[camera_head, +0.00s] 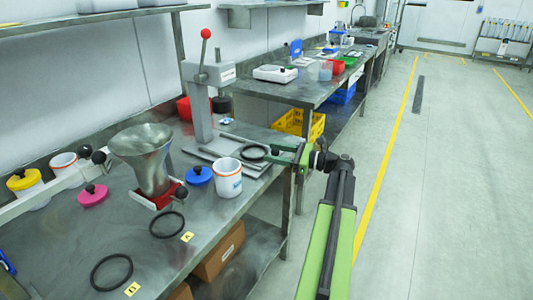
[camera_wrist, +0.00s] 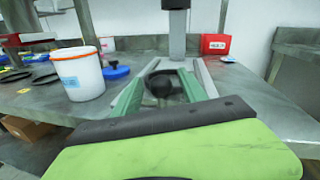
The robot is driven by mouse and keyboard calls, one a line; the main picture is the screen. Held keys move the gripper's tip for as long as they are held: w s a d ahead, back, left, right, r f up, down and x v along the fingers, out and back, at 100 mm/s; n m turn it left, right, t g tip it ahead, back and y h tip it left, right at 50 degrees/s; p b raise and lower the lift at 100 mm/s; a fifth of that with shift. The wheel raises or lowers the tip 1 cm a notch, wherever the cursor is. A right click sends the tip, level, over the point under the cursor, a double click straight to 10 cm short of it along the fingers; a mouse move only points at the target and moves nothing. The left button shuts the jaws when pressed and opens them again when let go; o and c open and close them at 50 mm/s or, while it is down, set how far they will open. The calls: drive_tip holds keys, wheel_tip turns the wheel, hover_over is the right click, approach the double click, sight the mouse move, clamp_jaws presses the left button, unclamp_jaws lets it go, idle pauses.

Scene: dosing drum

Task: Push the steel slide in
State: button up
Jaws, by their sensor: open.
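A grey press stand (camera_head: 203,105) with a red-knobbed lever stands on the steel bench. Its flat base (camera_head: 222,150) reaches toward me, and pale rails on it also show in the wrist view (camera_wrist: 205,78). My gripper (camera_head: 283,151) is open at the base's front end, green fingers pointing toward the stand; the wrist view shows the gripper (camera_wrist: 168,70) too. I cannot tell whether they touch the knob.
A white tub with an orange rim (camera_head: 228,180) stands left of my gripper. A steel funnel (camera_head: 146,155), a blue lid (camera_head: 199,176), a pink lid (camera_head: 93,195) and black rings (camera_head: 167,225) are further left. A red bin (camera_wrist: 215,44) is behind. The floor at right is clear.

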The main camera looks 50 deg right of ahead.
drive_tip(key=shift+x, duration=1.3)
clamp_jaws()
drive_tip(key=shift+a+f, duration=0.1)
idle(0.4)
